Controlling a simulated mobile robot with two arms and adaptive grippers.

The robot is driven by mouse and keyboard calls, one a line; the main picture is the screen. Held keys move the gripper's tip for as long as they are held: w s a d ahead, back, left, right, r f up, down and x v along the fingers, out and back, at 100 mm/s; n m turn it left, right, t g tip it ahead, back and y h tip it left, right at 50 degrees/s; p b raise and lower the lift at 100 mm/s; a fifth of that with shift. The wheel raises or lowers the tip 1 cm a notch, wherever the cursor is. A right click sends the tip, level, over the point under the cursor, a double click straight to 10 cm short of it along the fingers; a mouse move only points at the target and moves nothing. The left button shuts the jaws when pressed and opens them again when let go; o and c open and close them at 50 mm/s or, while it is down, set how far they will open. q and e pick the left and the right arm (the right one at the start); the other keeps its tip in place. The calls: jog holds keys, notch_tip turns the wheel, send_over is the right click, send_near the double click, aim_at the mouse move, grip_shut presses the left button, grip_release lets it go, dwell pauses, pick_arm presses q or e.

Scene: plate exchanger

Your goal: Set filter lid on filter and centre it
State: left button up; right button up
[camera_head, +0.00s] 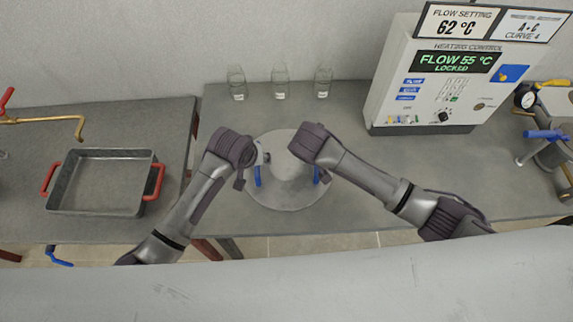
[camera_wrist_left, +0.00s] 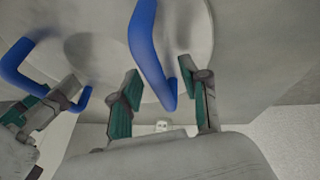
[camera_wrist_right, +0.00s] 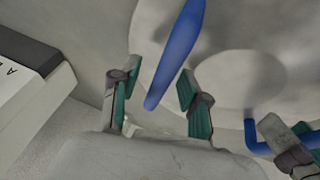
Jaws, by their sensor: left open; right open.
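The filter lid (camera_head: 287,199) is a round grey metal disc with a raised middle and two blue handles, seen between my two arms. I cannot tell whether the filter is under it. My left gripper (camera_wrist_left: 158,76) is open, with its fingers on either side of the left blue handle (camera_wrist_left: 150,50). My right gripper (camera_wrist_right: 158,78) is open around the right blue handle (camera_wrist_right: 176,52). Both handles lie between spread fingers, not clamped. In the head view my wrists cover most of the fingers and part of the lid.
Three glass jars (camera_head: 280,82) stand along the back wall. A heating control box (camera_head: 420,85) stands at the back right. A metal tray (camera_head: 105,180) with red handles is on the left. Pipes and a gauge (camera_head: 525,97) are at the right edge. The bench front is clear.

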pick_arm(q)
grip_shut()
pick_arm(e)
grip_shut()
